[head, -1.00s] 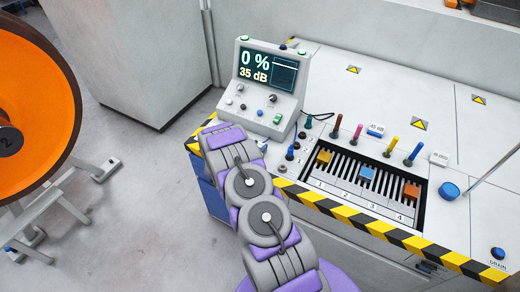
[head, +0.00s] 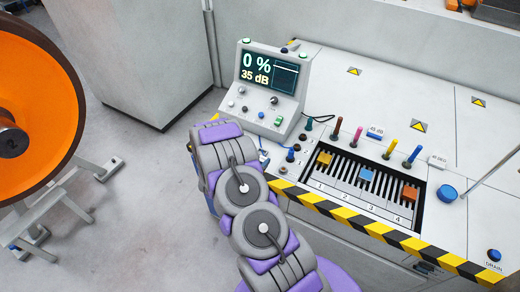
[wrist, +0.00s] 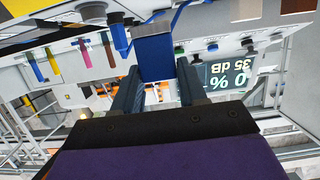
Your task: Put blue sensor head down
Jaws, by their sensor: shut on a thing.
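My gripper (wrist: 156,85) shows in the wrist view, its two dark fingers closed on a blue block-shaped sensor head (wrist: 153,57). A blue cable runs up beside the sensor head. In the head view my arm hides the gripper's fingers and most of what they hold, near the bench's left front corner. What lies directly under the sensor head cannot be told.
A console (head: 266,88) reading 0 % and 35 dB stands on the bench (head: 440,75). Several coloured upright probes stand behind a slotted, numbered tray (head: 388,205). A striped edge (head: 360,222) borders the bench front. An orange wheel (head: 45,95) stands at left.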

